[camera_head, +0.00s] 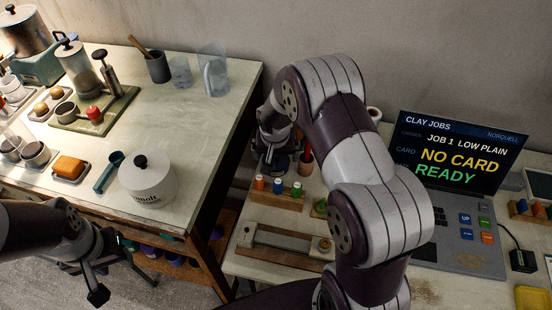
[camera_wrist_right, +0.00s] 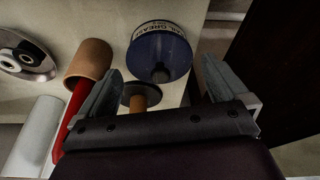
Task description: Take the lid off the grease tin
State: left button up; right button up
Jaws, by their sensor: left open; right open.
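The grease tin (camera_wrist_right: 178,35) shows in the right wrist view. It has a round dark blue top with a dark knob (camera_wrist_right: 160,74) and a pale lettered band, and the tin is seen from above. My right gripper (camera_wrist_right: 162,95) is open, with its fingers spread near the tin and nothing between them that I can see held. In the head view my right gripper (camera_head: 276,155) hangs over the back left of the right-hand bench, and the tin is mostly hidden there. My left gripper (camera_head: 112,268) is open and empty, low in front of the left table.
In the right wrist view a wooden-handled tool (camera_wrist_right: 142,95), a brown cylinder (camera_wrist_right: 90,58) and a red handle (camera_wrist_right: 68,120) crowd the left finger. A wooden rack (camera_head: 272,201), a rail fixture (camera_head: 285,241) and a terminal (camera_head: 455,150) occupy the bench. A white pot (camera_head: 147,182) stands on the left table.

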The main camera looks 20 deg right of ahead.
jog(key=shift+w+f, duration=0.1)
jog(key=shift+f, duration=0.1)
jog(key=c, duration=0.9)
jog(key=shift+r, duration=0.15)
